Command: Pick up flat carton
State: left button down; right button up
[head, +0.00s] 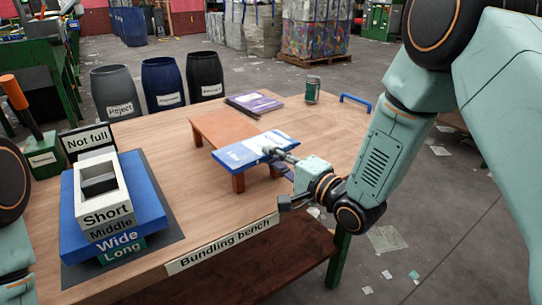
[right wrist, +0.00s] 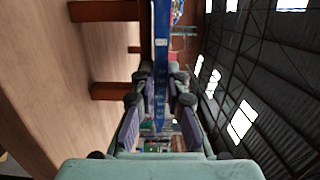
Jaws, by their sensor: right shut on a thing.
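The flat carton (head: 240,152), blue and white with lettering, is at the right end of a low brown stand (head: 215,131). My right gripper (head: 287,157) is shut on the carton's near right edge. In the right wrist view the carton (right wrist: 160,50) shows edge-on as a blue strip between the two fingers (right wrist: 158,100). I cannot tell whether the carton still touches the stand. My left gripper is out of view; only part of my left arm shows at the left edge.
A stack of trays labelled Short, Middle, Wide and Long (head: 105,212) stands at the bench's left. A purple package (head: 255,104) and a green can (head: 313,90) are at the back. Several bins (head: 163,85) stand behind. The bench (head: 190,220) is clear between stack and stand.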

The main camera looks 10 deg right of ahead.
jog(key=shift+d, duration=0.1)
grip_shut()
jog(key=shift+r, duration=0.1)
notch_tip(320, 180, up, 2)
jog(key=shift+r+p, duration=0.2)
jog(key=shift+p, duration=1)
jog(key=s+d+r+p, duration=0.2)
jog(key=s+d+p, duration=0.1)
jog(key=s+p, duration=0.3)
jog(key=s+d+r+p, duration=0.3)
jog(key=s+p, duration=0.2)
jog(key=s, duration=0.1)
jog(key=shift+s+d+p, duration=0.2)
jog(key=shift+d+p, duration=0.05)
jog(key=shift+p, duration=0.15)
jog(key=shift+w, duration=0.1)
